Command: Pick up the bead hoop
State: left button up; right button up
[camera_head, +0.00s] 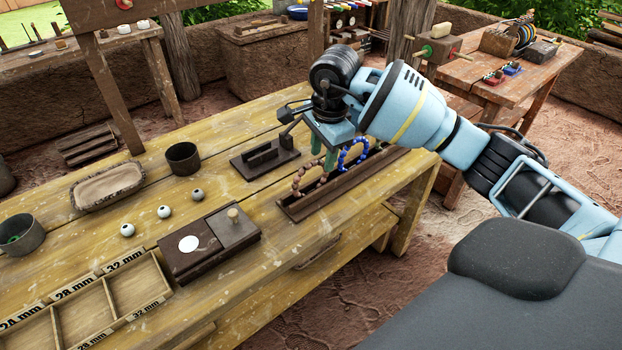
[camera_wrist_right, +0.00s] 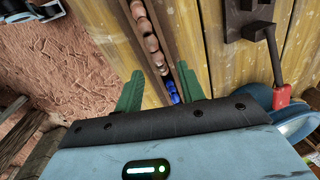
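Two bead hoops stand upright in a long dark wooden rack (camera_head: 334,192) near the table's right edge. One hoop has brown beads (camera_head: 297,184); the other has blue beads (camera_head: 364,150). My right gripper (camera_head: 324,153) has green fingers pointing down, over the rack around the space between the hoops. In the right wrist view its fingers (camera_wrist_right: 160,71) are spread apart with nothing gripped. There the brown hoop (camera_wrist_right: 150,35) runs up from between the fingertips, and the blue hoop (camera_wrist_right: 173,91) shows partly behind the gripper's edge. My left gripper is out of view.
A dark stand with a raised bar (camera_head: 264,158) is left of the rack. A dark box with a white disc (camera_head: 189,244), several beads (camera_head: 164,211), a cup (camera_head: 183,158) and a labelled sorting tray (camera_head: 85,316) are further left on the wooden table.

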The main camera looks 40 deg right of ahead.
jog(key=f, duration=0.2)
jog(key=w+f, duration=0.1)
jog(key=f, duration=0.2)
jog(key=shift+a, duration=0.1)
jog(key=shift+c, duration=0.5)
jog(key=shift+r, duration=0.1)
grip_shut()
